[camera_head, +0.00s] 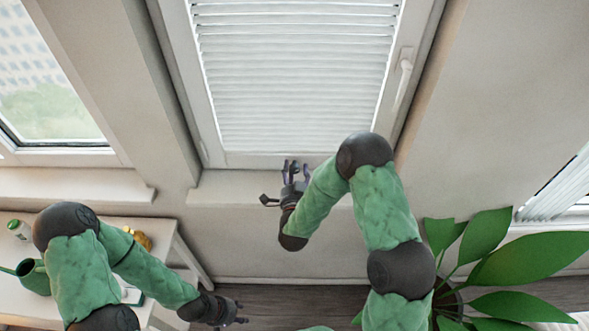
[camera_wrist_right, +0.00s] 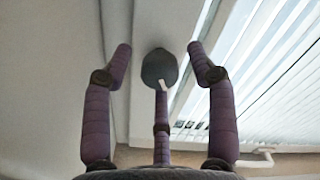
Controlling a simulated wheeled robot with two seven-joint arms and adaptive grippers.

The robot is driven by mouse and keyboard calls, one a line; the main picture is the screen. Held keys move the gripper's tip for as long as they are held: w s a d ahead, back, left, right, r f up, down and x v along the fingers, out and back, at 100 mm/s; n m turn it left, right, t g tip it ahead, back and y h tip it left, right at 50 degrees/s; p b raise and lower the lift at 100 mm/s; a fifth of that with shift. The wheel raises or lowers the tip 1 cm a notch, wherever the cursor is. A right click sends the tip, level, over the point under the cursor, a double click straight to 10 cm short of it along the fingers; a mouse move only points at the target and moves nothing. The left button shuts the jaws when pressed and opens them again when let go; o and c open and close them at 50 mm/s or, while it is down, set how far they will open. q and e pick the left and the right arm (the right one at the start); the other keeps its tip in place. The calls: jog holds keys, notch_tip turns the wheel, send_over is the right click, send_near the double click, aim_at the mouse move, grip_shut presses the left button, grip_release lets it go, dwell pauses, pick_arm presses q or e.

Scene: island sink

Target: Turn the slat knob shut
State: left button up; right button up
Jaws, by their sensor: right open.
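The slat knob (camera_wrist_right: 159,68) is a dark grey round knob with a white mark on its face, seen in the right wrist view on the window frame beside the blind. My right gripper (camera_head: 295,168) is open in front of the lower window frame. In the right wrist view its fingers (camera_wrist_right: 160,75) stand around the knob, with gaps at the left and right; I cannot tell whether the lower finger touches it. In the head view the knob cannot be made out. The white slatted blind (camera_head: 295,75) covers the window. My left gripper (camera_head: 238,312) is low, away from the window; its jaws are unclear.
A white window handle (camera_head: 404,75) is on the right of the frame. A sill (camera_head: 230,190) runs below. A white table (camera_head: 180,240) with a green watering can (camera_head: 35,277) stands at the left. A large-leaved plant (camera_head: 530,257) fills the lower right.

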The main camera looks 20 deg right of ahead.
jog(key=shift+w+d, duration=0.2)
jog(key=shift+w, duration=0.4)
jog(key=c, duration=1.2)
jog(key=shift+o, duration=0.2)
